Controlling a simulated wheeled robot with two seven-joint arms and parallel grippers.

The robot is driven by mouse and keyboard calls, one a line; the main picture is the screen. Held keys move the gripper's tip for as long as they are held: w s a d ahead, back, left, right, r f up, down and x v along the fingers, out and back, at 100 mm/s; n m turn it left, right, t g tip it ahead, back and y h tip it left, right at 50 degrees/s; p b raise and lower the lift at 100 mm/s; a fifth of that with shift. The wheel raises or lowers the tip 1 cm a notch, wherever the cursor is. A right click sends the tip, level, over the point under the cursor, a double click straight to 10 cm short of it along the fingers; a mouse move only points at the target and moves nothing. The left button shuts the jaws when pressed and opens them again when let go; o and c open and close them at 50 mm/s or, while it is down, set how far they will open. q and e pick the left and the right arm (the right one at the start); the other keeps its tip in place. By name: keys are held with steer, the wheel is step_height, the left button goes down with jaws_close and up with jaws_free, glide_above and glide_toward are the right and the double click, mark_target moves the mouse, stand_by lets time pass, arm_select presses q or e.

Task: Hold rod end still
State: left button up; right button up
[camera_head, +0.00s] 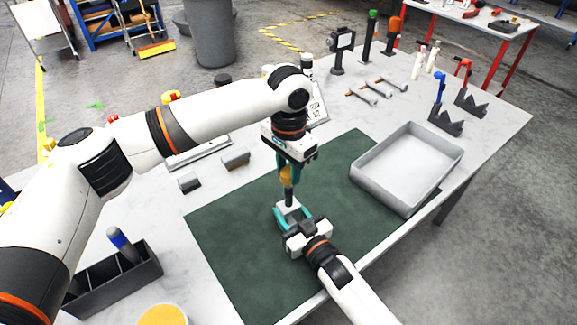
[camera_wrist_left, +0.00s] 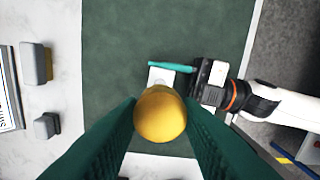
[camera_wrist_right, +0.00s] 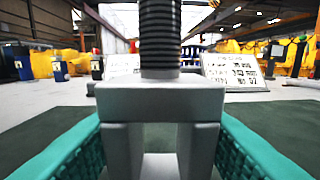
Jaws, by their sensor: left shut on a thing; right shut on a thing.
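A grey fork-shaped rod end (camera_wrist_right: 158,103) stands upright on the green mat (camera_head: 340,180), with a dark ribbed rod (camera_wrist_right: 160,38) rising from its top. My right gripper (camera_head: 288,216) is shut on the rod end, one teal finger on each side in the right wrist view. Above, my left gripper (camera_head: 286,168) points down and is shut on a yellow rounded piece (camera_wrist_left: 160,114) at the top of the rod. The rod end also shows beyond the yellow piece in the left wrist view (camera_wrist_left: 161,76).
A grey empty tray (camera_head: 366,183) lies right of the grippers. Two small grey blocks (camera_head: 236,159) (camera_head: 189,182) sit left of the mat. A dark divided box (camera_head: 112,284) is at the front left. The mat's front left is clear.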

arm_select(q)
steer(key=shift+f, duration=0.85)
steer(key=shift+f, duration=0.6)
stand_by(0.3)
